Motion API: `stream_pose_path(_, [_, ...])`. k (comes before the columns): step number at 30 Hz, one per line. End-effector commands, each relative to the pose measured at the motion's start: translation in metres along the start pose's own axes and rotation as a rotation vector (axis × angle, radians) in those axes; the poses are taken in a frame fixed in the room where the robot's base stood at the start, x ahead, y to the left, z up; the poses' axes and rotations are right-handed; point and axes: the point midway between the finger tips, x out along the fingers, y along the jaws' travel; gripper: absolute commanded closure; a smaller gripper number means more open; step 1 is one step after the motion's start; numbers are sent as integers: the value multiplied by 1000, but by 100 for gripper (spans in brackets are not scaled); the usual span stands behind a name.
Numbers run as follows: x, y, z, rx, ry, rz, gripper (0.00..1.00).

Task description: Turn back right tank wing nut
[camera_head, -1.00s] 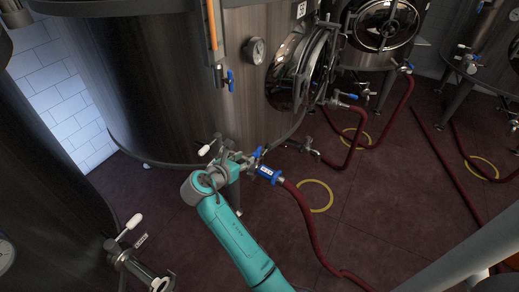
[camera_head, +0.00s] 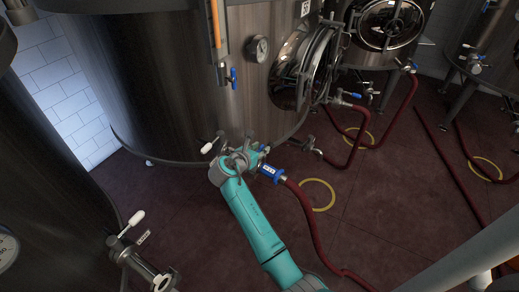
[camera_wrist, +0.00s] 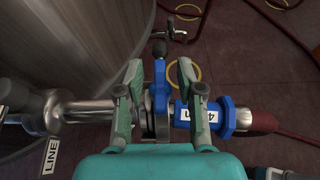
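The large steel tank (camera_head: 170,90) stands at the left middle in the head view. At its base is an outlet valve with a blue lever (camera_wrist: 158,88) and a blue hose coupling (camera_wrist: 222,117), which also shows in the head view (camera_head: 270,171). In the wrist view a dark clamp ring (camera_wrist: 150,122) sits on the pipe joint between my fingers. I cannot clearly make out its wing nut. My gripper (camera_wrist: 158,68) is open, with one finger each side of the lever and clamp. In the head view my arm hides part of the joint.
A red hose (camera_head: 307,225) runs from the coupling across the dark red floor. Another tank (camera_head: 45,170) with a white-handled valve (camera_head: 128,223) stands at the near left. More tanks and hoses stand at the back right.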

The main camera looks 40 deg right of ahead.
Motion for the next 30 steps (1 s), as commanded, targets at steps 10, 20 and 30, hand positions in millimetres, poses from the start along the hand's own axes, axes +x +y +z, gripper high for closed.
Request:
stream_pose_path(10, [0,0,0,0,0,0,100])
stream_pose_path(20, [0,1,0,21,3,-49,100])
stream_pose_path(30, [0,2,0,115,3,-275,100])
